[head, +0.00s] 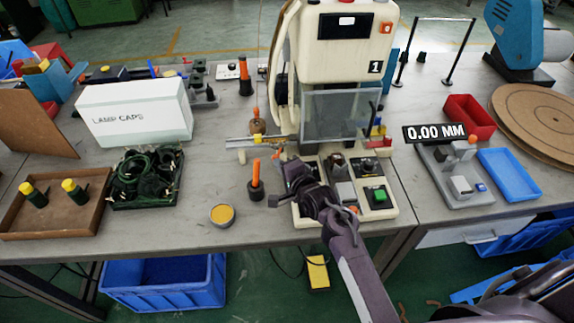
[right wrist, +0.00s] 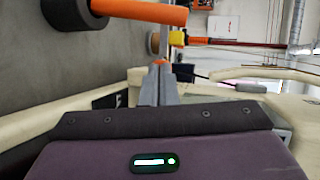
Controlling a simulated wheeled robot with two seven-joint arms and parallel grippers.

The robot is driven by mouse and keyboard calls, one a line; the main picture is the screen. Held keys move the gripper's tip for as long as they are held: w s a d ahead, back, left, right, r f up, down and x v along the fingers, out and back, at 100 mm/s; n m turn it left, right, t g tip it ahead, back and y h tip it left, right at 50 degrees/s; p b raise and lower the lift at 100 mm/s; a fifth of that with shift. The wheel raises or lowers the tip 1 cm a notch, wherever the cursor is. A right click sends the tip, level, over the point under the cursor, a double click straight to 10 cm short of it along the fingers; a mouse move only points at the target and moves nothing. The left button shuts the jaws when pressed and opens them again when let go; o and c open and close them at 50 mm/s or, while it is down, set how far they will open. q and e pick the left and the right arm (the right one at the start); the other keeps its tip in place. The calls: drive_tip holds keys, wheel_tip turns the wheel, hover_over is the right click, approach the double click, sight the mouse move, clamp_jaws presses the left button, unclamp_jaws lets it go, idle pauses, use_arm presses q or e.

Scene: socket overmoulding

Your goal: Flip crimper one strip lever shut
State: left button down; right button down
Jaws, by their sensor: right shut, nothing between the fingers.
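Crimper one (head: 335,62) is the cream machine marked 1, with a clear guard in front. A thin metal rail (head: 240,142) with a yellow block (head: 258,139) sticks out on its left side. I cannot tell for sure which part is the strip lever. My right gripper (head: 284,160) is shut and empty, just in front of the rail and close to the crimper's base. In the right wrist view, its closed grey fingers (right wrist: 159,88) point at a small orange tip (right wrist: 160,62). The yellow block (right wrist: 177,39) shows just beyond. Contact is unclear. My left gripper is out of view.
An orange-handled tool (head: 256,180) stands upright left of the gripper; its handle crosses the wrist view (right wrist: 145,12). A yellow-topped tin (head: 222,214) stands further left. The control panel (head: 378,196) with a green button is right of the gripper.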

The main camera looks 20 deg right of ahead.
drive_tip(key=shift+w+a+p, duration=0.3)
drive_tip(key=shift+w+a, duration=0.05)
drive_tip(key=shift+a, duration=0.3)
drive_tip(key=shift+w+a+p, duration=0.3)
drive_tip(key=shift+w+a, duration=0.05)
drive_tip(key=shift+a, duration=0.3)
drive_tip(key=v, duration=0.7)
drive_tip(key=shift+s+b, duration=0.4)
drive_tip(key=shift+d, duration=0.1)
